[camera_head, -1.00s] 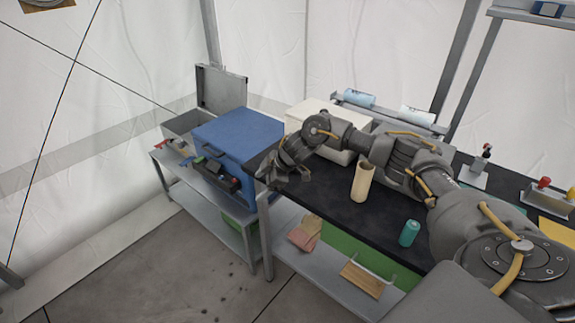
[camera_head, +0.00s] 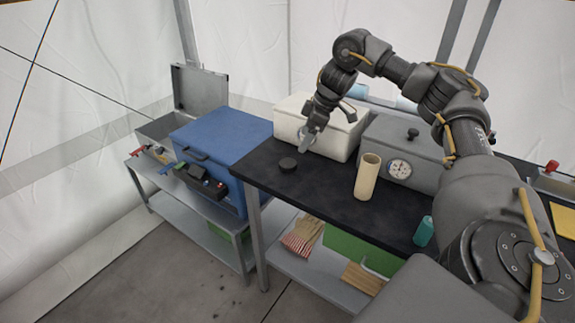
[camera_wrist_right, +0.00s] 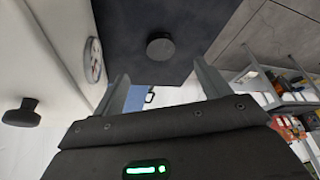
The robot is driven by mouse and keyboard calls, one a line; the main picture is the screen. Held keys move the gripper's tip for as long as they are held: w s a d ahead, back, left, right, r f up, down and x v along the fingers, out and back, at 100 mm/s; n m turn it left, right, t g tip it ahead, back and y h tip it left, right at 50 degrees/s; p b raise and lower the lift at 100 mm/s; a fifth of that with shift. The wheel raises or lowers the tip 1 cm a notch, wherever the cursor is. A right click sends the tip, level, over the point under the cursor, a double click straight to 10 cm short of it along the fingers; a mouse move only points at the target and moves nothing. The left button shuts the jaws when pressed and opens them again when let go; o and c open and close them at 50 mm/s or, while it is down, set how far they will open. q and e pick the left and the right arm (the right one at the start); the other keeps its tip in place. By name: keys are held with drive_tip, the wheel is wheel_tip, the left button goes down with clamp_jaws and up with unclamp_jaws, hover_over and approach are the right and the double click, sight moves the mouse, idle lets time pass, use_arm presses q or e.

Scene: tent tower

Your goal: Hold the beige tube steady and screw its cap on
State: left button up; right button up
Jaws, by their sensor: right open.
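The beige tube (camera_head: 367,178) stands upright with its open end up on the black table top, right of my right gripper. A round dark cap (camera_head: 288,165) lies flat on the table, left of the tube and near the table's left end. My right gripper (camera_head: 307,142) is open and empty, above and a little right of the cap. In the right wrist view, the cap (camera_wrist_right: 160,47) shows beyond the gap between the spread fingers (camera_wrist_right: 162,86), apart from them. My left gripper is not in view.
A white box (camera_head: 335,139) and a grey box with a dial (camera_head: 378,143) stand behind. A teal can (camera_head: 424,232) stands near the front edge, right of the tube. A blue box (camera_head: 207,145) is on the lower left bench. The table between cap and tube is clear.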

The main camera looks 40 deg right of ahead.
drive_tip(key=b, duration=0.2)
hover_over(289, 163)
drive_tip(key=s+d, duration=0.2)
drive_tip(key=f, duration=0.4)
drive_tip(key=shift+s+d, duration=0.1)
drive_tip(key=shift+s, duration=0.1)
drive_tip(key=shift+w+f, duration=0.15)
drive_tip(key=shift+f, duration=0.2)
drive_tip(key=shift+a+p+x, duration=0.1)
drive_tip(key=shift+p+x, duration=0.1)
drive_tip(key=shift+x, duration=1.1)
drive_tip(key=shift+a+p+x, duration=0.15)
drive_tip(key=shift+p+x, duration=0.05)
drive_tip(key=shift+x, duration=1.1)
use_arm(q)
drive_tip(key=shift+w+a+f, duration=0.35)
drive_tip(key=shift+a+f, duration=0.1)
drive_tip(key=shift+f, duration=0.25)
use_arm(e)
drive_tip(key=shift+w+r, duration=0.1)
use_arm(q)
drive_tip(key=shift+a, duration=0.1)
use_arm(e)
drive_tip(key=shift+c, duration=0.9)
drive_tip(key=c, duration=0.9)
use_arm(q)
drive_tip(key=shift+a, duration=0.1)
